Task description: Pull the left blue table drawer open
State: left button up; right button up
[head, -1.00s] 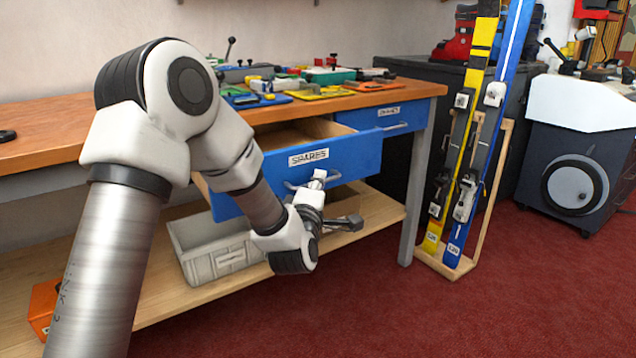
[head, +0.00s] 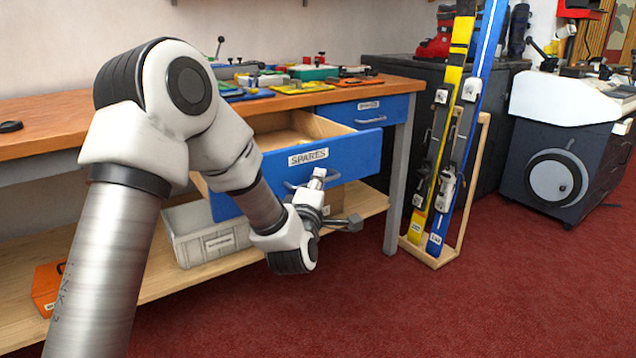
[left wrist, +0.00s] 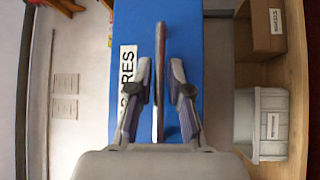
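The left blue drawer (head: 335,157), labelled SPARES, stands well out from the bench, and its wooden inside shows. My left gripper (head: 317,180) is at the bar handle (head: 297,186) on its front. In the left wrist view, the fingers (left wrist: 160,80) are drawn in on both sides of the handle bar (left wrist: 158,40), with the blue front (left wrist: 190,25) behind. Thin gaps seem to show beside the bar, but the drawer moves with the gripper. My left arm hides the drawer's left part. My right gripper is not in view.
A second blue drawer (head: 367,111) to the right is closed. A grey bin (head: 205,236) stands on the lower shelf (head: 180,285) below. Skis in a wooden stand (head: 455,240) are right of the bench leg (head: 397,185). The red floor in front is clear.

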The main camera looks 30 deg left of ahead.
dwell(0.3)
pick_arm(q)
jog(key=v, duration=0.7)
jog(key=shift+s+d+f, duration=0.1)
jog(key=shift+s, duration=0.1)
